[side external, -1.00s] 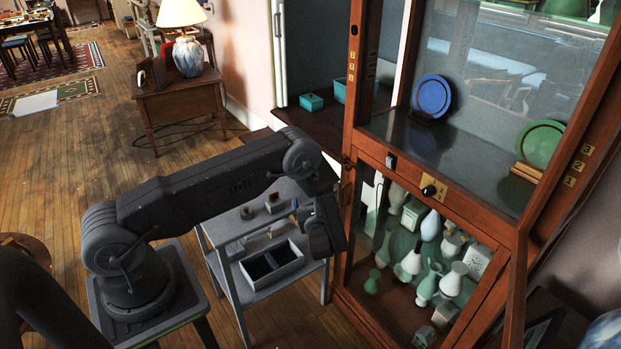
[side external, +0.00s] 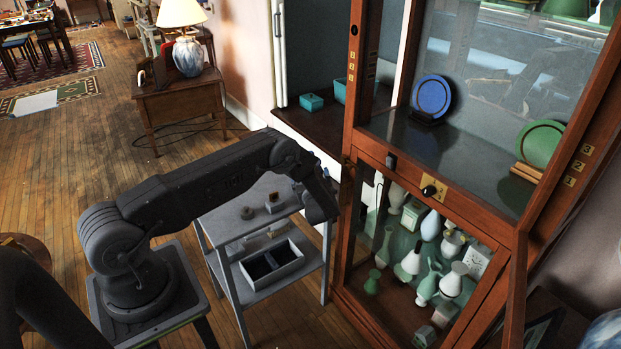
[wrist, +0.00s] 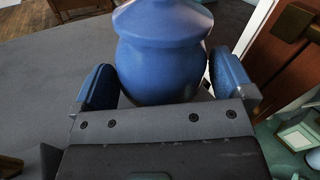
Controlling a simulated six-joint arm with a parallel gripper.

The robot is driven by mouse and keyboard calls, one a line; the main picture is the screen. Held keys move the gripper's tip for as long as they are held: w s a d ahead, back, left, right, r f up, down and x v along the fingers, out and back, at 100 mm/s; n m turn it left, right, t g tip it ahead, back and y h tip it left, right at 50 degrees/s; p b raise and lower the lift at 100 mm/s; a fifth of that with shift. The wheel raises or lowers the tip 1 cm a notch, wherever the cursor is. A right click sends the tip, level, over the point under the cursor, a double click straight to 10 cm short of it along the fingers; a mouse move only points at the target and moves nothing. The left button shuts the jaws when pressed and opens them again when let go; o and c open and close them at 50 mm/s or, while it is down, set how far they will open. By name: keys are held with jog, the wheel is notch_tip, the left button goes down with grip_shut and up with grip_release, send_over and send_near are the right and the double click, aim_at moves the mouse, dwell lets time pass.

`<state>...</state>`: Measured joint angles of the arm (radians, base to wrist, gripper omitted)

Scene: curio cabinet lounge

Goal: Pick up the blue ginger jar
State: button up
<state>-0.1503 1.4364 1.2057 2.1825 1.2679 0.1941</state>
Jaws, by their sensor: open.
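The blue ginger jar (wrist: 162,60) fills the top middle of the wrist view, with a rounded body and a flared, lid-like upper part. My gripper (wrist: 165,84) is open, with one blue-padded finger on each side of the jar's body. A narrow gap shows at the left finger; the right finger is very close, and I cannot tell if it touches. The jar's lower part is hidden by the gripper body. In the side view my gripper (side external: 320,205) is at the right end of the grey stand, and the jar is hidden there.
The grey stand (side external: 224,226) holds small items on top and a divided tray (side external: 272,268) below. The wooden cabinet (side external: 352,150) stands close on the right, with a blue plate (side external: 432,96), a green plate (side external: 541,143) and several vases inside.

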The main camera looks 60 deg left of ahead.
jog(key=shift+w+a, duration=0.2)
jog(key=shift+a, duration=0.2)
jog(key=c, duration=1)
jog(key=shift+r, duration=0.1)
jog(key=shift+r, duration=0.7)
notch_tip(320, 180, up, 3)
jog(key=shift+f, duration=0.1)
jog(key=s+a+r, duration=0.2)
jog(key=s, duration=0.1)
jog(key=s+a+r, duration=0.2)
jog(key=s, duration=0.1)
jog(key=s+a+r, duration=0.2)
jog(key=s, duration=0.1)
jog(key=shift+s+a+r, duration=0.25)
jog(key=shift+s+r, duration=0.1)
